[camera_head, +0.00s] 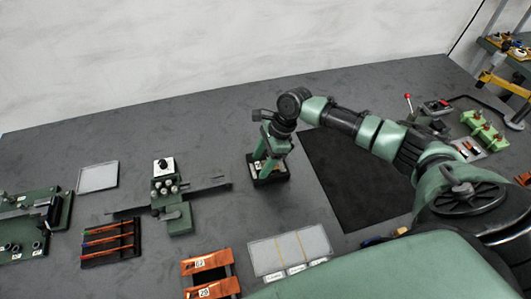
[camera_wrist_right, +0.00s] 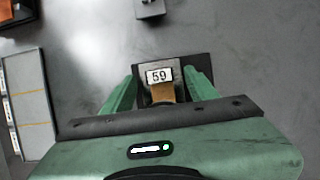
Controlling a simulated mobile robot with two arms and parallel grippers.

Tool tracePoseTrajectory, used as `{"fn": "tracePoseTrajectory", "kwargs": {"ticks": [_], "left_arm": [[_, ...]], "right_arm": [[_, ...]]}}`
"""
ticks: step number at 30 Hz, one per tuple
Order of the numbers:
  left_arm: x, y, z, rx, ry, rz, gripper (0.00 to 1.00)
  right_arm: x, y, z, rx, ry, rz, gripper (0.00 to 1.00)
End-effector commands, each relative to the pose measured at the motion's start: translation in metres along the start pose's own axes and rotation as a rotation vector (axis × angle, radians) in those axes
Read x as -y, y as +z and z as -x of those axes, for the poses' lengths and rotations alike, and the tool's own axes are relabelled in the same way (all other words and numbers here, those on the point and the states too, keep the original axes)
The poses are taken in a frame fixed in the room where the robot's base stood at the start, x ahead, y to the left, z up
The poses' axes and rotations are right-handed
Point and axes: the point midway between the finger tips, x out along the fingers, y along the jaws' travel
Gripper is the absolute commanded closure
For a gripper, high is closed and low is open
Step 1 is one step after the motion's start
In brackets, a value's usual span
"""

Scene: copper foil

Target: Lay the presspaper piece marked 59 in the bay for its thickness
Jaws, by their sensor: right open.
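The piece marked 59 (camera_wrist_right: 159,75) shows its white label and a tan strip in the right wrist view. It is at a small black holder (camera_head: 271,176), which also shows in that view (camera_wrist_right: 208,64). My right gripper (camera_head: 268,168) is open, pointing down over the holder, with its green fingers (camera_wrist_right: 160,92) on either side of the piece. I cannot tell whether they touch it. In the head view the fingers partly hide the piece. A pale tray (camera_head: 290,248) with yellow dividing lines and labels along its front lies nearer me; its edge shows in the wrist view (camera_wrist_right: 30,90). My left gripper is not in view.
Orange-brown labelled pieces (camera_head: 207,264) lie in a dark holder left of the tray. A green gauge-like device (camera_head: 178,200), a rack of coloured sticks (camera_head: 110,243) and a white plate (camera_head: 98,177) stand further left. A black mat (camera_head: 350,180) lies under my right arm.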

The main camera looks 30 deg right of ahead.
Motion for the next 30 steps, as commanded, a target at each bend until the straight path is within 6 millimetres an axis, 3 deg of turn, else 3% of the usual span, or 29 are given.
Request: {"fn": "tracePoseTrajectory", "kwargs": {"ticks": [9, 15, 16, 17, 20, 30], "left_arm": [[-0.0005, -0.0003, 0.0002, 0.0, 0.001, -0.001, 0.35], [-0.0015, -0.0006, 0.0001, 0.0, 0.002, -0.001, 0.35], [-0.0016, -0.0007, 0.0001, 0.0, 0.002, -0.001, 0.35], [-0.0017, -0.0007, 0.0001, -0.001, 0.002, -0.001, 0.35], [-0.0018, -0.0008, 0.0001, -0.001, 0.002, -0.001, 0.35], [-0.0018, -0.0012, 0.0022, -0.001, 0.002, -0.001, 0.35]], "right_arm": [[0.0001, -0.0005, -0.0029, -0.001, -0.001, -0.001, 0.45], [0.0001, -0.0005, -0.0027, -0.001, -0.001, -0.001, 1.0], [0.0001, -0.0006, -0.0027, -0.001, -0.001, -0.001, 1.0], [0.0001, -0.0005, -0.0026, -0.001, -0.001, -0.001, 0.74], [0.0001, -0.0006, -0.0025, -0.001, -0.001, -0.001, 1.0], [0.0001, -0.0006, -0.0019, -0.001, 0.0, -0.001, 1.0]]}}
